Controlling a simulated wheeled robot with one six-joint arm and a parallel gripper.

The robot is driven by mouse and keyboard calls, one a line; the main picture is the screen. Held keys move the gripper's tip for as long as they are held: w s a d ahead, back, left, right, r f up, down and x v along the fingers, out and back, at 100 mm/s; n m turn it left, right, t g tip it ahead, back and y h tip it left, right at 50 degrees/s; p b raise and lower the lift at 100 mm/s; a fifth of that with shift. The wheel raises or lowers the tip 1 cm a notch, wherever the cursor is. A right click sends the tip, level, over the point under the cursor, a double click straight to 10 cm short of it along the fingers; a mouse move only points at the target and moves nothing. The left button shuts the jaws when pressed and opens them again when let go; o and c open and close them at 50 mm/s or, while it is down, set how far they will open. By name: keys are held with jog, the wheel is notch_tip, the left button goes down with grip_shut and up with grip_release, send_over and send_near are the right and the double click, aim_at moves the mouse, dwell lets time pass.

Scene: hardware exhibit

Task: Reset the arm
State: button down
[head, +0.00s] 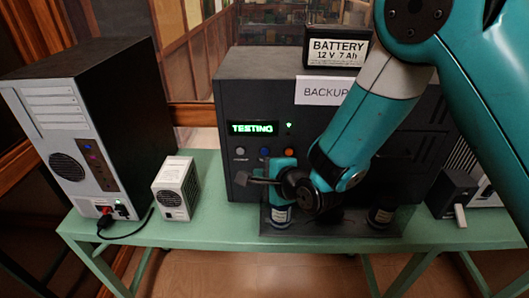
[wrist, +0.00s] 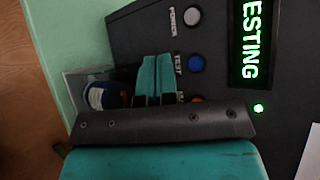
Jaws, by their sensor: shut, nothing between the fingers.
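The backup unit (head: 400,150) is a dark cabinet whose green display (head: 252,128) reads TESTING, with a green light beside it. Below are a grey button (head: 240,151), a blue button (head: 264,152) and an orange button (head: 289,152). In the wrist view the blue TEST button (wrist: 196,64) is clear, while the orange one is mostly hidden behind my gripper. My gripper (head: 283,164) is low in front of the panel, just under the buttons. Its teal fingers (wrist: 155,65) are together and empty in the wrist view. I cannot tell whether they touch the panel.
A battery (head: 338,46) stands on top of the unit. A computer tower (head: 75,130) and a small white box (head: 176,188) stand left on the green table (head: 185,232). A small blue-banded cylinder (head: 280,214) is below my gripper. A dark box (head: 452,190) stands right.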

jog(key=s+d+r+n+g+h, duration=0.1)
jog(key=s+d+r+n+g, duration=0.5)
jog(key=s+r+n, duration=0.45)
jog(key=s+d+r+n+g+h, duration=0.1)
jog(key=s+d+r+n+g, duration=0.1)
jog(key=s, duration=0.5)
jog(key=s+d+r+n+g+h, duration=0.1)
jog(key=s+d+r+n+g, duration=0.1)
jog(key=s+d+r+n, duration=0.2)
jog(key=s+d+n, duration=0.3)
jog(key=s+n, duration=0.1)
jog(key=n, duration=0.1)
jog(key=shift+s+h, duration=0.25)
jog(key=shift+h, duration=0.15)
jog(key=shift+d+r, duration=0.1)
